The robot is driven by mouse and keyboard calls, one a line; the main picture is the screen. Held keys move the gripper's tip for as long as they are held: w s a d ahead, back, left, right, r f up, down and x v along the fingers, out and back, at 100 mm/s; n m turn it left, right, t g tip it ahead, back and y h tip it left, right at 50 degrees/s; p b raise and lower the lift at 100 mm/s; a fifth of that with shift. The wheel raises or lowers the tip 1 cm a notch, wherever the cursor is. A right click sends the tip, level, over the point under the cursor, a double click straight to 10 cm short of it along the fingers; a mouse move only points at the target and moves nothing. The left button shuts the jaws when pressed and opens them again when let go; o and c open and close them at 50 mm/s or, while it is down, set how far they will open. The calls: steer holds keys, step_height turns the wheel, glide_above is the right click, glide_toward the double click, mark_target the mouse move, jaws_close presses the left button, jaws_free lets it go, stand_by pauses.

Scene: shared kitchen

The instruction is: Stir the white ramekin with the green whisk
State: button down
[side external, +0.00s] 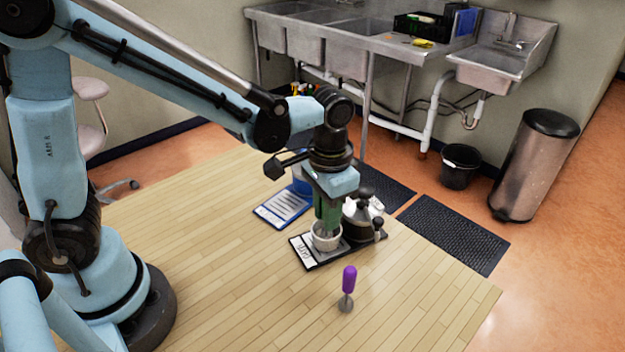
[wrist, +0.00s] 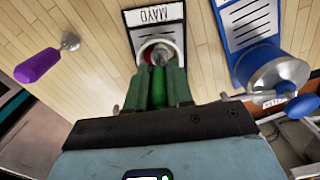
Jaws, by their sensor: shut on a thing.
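My gripper (side external: 327,206) points down over the white ramekin (side external: 326,241), which stands on a black-and-white labelled card. My gripper in the wrist view (wrist: 158,90) is shut on the green whisk's handle (wrist: 158,92), which shows bright green between the darker fingers. The whisk's lower end reaches down into the ramekin, whose rim shows in the wrist view (wrist: 142,49). The whisk head and the ramekin's contents are mostly hidden by the fingers and rim.
A dark lidded pot (side external: 359,220) stands close right of the ramekin. A purple-handled tool (side external: 349,281) is in front, on the wooden table (side external: 225,285). A blue container (side external: 300,184) and a white labelled card (side external: 281,209) are behind left. The table's front left is clear.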

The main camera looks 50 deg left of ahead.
step_height(320, 180, up, 3)
steer(key=shift+f, duration=0.1)
steer(key=shift+s+r, duration=0.5)
steer(key=shift+r, duration=0.3)
step_height(320, 180, down, 5)
steer(key=shift+w+f, duration=0.1)
steer(key=shift+w, duration=0.05)
steer(key=shift+d, duration=0.1)
steer(key=shift+d, duration=0.1)
steer(key=shift+w, duration=0.15)
